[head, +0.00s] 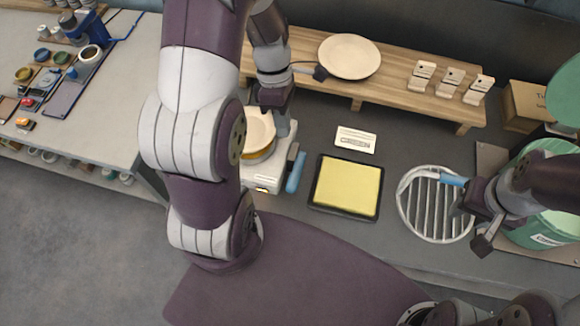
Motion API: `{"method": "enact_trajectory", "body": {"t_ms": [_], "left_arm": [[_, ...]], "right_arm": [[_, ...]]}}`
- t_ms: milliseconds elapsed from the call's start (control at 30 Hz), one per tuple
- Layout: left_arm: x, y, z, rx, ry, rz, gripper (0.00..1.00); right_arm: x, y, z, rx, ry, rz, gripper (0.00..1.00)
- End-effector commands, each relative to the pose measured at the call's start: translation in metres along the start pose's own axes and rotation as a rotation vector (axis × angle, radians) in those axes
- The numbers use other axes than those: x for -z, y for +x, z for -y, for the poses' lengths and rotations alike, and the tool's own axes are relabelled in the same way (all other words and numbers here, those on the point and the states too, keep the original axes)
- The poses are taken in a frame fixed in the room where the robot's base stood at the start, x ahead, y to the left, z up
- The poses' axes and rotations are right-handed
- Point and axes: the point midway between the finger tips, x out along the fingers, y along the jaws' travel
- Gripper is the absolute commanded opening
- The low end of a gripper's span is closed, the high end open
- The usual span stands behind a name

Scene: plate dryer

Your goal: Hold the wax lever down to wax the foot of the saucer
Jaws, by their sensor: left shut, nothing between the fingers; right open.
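The white waxing machine (262,178) stands left of centre on the grey counter. A cream saucer (259,128) lies on its round top above a yellowish ring; my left arm partly covers it. The blue lever (296,172) sticks out at the machine's right side. My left gripper (275,110) is shut and empty, just above or beside the saucer; I cannot tell whether it touches. It is behind the lever, apart from it. My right gripper (468,225) is open over the right part of the round slatted rack (402,205), far right of the machine.
A yellow pad (347,187) in a black tray and a white card (356,140) lie right of the machine. A wooden shelf (400,97) behind carries a cream plate (349,57) and several small stands. A green bin (530,232) stands right. A blue handle (453,180) is near my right gripper.

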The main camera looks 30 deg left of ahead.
Motion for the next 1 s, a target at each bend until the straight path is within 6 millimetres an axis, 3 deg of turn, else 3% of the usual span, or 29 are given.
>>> {"method": "enact_trajectory", "body": {"t_ms": [167, 600, 800, 1000], "left_arm": [[0.0, 0.021, 0.002, 0.007, -0.001, 0.0, 0.0], [0.0, 0.113, 0.002, 0.005, 0.001, -0.001, 0.0], [0.0, 0.135, 0.001, 0.001, 0.003, -0.001, 0.0], [0.0, 0.14, 0.001, 0.0, 0.002, -0.002, 0.0]], "right_arm": [[0.001, -0.004, 0.0, 0.0, 0.0, 0.0, 0.43], [0.001, -0.012, 0.0, 0.0, 0.0, 0.0, 0.43], [0.002, -0.013, 0.0, 0.0, 0.0, 0.0, 0.43], [0.002, -0.013, 0.0, 0.0, 0.0, 0.0, 0.43]]}}
